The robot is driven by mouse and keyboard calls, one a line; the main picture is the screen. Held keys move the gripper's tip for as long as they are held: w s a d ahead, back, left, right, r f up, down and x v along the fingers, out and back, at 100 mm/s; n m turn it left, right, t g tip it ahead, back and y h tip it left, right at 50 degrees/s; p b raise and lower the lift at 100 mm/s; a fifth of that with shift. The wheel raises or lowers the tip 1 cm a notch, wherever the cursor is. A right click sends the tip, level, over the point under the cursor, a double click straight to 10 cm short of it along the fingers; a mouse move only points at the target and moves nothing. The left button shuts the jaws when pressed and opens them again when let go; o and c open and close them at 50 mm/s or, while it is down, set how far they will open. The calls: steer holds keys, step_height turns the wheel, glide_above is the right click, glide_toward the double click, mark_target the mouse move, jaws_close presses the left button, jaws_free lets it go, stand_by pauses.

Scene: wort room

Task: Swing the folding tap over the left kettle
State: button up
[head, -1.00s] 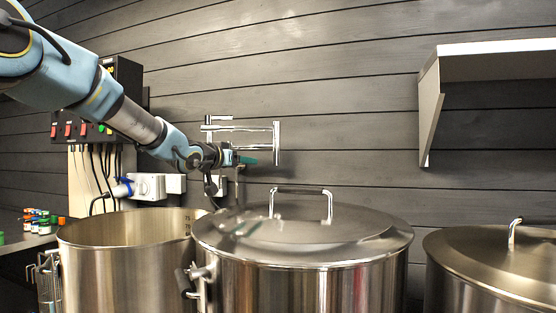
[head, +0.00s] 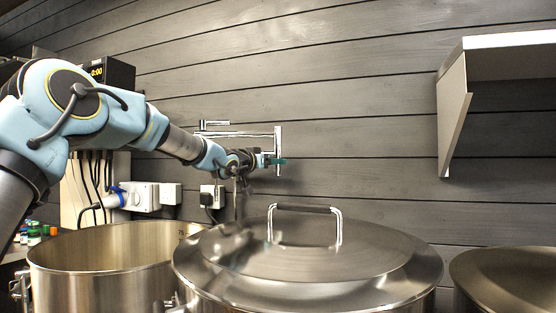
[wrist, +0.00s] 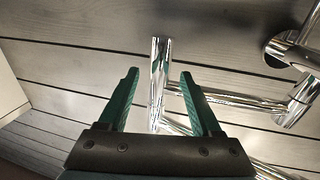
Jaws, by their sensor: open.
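The chrome folding tap (head: 236,134) is fixed to the wall, with its arm folded and its upright end tube (head: 278,140) above the back of the middle, lidded kettle. The left kettle (head: 95,290) is steel and open at the top. My gripper (head: 280,161) is at the tap's end tube, with its green fingers open. In the wrist view the end tube (wrist: 159,60) stands between the two fingertips (wrist: 159,74), with gaps on both sides. My arm hides part of the tap's wall side in the head view.
The middle kettle's lid (head: 345,265) has a raised handle (head: 305,210) below my gripper. A wall shelf (head: 455,120) stands out at upper right. Sockets with plugs (head: 145,195) are on the wall behind the left kettle.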

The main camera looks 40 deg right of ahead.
steer(key=shift+p+x, duration=0.5)
steer(key=shift+x, duration=1.35)
steer(key=shift+c, duration=0.3)
jaws_close()
